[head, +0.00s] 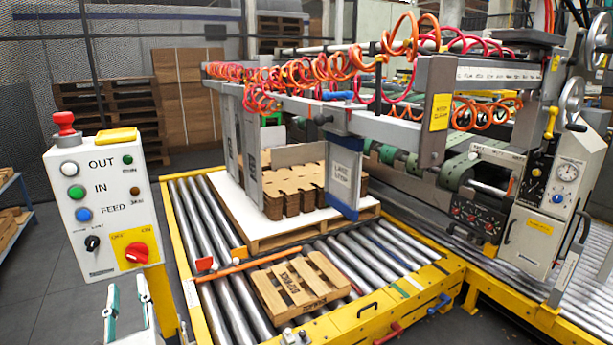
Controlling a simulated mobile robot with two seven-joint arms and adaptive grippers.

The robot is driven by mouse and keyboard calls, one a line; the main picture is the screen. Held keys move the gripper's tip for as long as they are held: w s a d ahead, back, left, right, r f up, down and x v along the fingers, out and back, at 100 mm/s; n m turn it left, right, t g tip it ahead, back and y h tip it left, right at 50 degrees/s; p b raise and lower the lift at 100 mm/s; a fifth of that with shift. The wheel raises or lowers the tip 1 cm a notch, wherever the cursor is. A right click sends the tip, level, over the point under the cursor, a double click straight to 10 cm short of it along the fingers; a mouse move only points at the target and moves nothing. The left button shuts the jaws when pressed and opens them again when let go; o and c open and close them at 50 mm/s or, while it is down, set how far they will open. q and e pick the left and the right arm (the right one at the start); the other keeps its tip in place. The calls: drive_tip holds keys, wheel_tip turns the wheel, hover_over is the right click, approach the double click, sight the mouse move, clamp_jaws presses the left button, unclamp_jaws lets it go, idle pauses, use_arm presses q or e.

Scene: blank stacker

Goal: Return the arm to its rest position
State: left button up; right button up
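My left gripper (127,284) is at the bottom left, just below the control box (98,205). Its two grey fingers with teal pads point up and stand apart, with nothing between them. I cannot tell how far it is from the box. The box has a red mushroom button (65,124) on top, white, green and blue buttons marked OUT, IN and FEED, and a red rotary knob (137,253) on a yellow plate. My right gripper is not in view.
A yellow-framed roller conveyor (400,262) fills the middle. It carries a small wooden pallet (299,286) and a stack of brown cardboard blanks (290,190) on a white sheet. The stacker machine (530,200) stands right. Grey floor (60,280) shows at left.

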use_arm(q)
drive_tip(key=s+d+f+m+h+p, duration=0.15)
drive_tip(key=d+f+m+h, duration=0.3)
drive_tip(key=m, duration=0.55)
drive_tip(key=s+d+f+m+t+h+p, duration=0.1)
drive_tip(key=s+d+f+m+h, duration=0.3)
drive_tip(key=m, duration=0.7)
drive_tip(key=s+d+f+m+h+p, duration=0.1)
drive_tip(key=d+f+m+h, duration=0.25)
drive_tip(key=d+m, duration=0.45)
drive_tip(key=s+f+m+g, duration=0.4)
drive_tip(key=s+f+m, duration=0.3)
drive_tip(key=f+m, duration=0.2)
drive_tip(key=s+f+m+g+p, duration=0.1)
drive_tip(key=s+f+m+g, duration=0.3)
drive_tip(key=s+f+m, duration=0.3)
wheel_tip(320, 180, down, 4)
drive_tip(key=a+m, duration=0.1)
drive_tip(key=m, duration=0.1)
drive_tip(key=shift+s+f+m+h+p, duration=0.25)
drive_tip(key=shift+s+m+h+p, duration=0.05)
drive_tip(key=shift+s+m+h, duration=0.1)
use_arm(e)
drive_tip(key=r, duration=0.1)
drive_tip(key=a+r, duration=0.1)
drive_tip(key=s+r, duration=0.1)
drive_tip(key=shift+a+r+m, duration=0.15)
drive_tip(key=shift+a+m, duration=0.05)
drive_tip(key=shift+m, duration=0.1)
